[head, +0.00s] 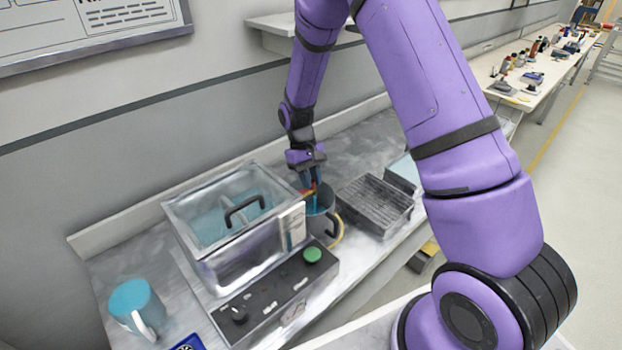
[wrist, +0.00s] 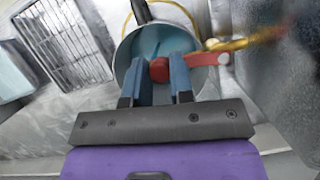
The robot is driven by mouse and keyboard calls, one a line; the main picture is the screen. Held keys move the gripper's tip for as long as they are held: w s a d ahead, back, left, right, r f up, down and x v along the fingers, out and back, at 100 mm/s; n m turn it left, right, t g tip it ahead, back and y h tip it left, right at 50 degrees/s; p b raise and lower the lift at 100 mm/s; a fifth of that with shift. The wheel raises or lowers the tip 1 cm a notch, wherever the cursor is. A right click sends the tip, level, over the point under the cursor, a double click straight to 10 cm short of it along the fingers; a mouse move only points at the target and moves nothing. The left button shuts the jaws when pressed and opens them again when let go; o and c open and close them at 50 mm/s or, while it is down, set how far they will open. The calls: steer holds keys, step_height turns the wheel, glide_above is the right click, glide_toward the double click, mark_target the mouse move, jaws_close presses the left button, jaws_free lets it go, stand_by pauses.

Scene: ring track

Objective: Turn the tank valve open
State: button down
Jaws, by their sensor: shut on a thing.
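The tank (head: 195,245) is a metal box with a clear lid and a black lid handle, on the bench in the head view. Its valve has a red handle (wrist: 205,59) and a brass-coloured part (wrist: 228,44) on the right in the wrist view. My gripper (wrist: 161,68) has its blue fingers closed on the red handle's end. In the head view my gripper (head: 311,182) points down beside the tank's right side, and only a small reddish bit of the valve shows. A grey pot (wrist: 124,58) with a dark handle lies beneath the fingers.
A black control panel (head: 270,293) with a green button (head: 312,254) and a knob stands before the tank. A blue mug (head: 135,305) is at left. A dark slotted rack (head: 375,200) stands right of the pot. A yellow hose (head: 339,232) loops beside the pot.

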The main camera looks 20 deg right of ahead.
steer(key=c, duration=1)
jaws_free()
steer(key=v, duration=1.1)
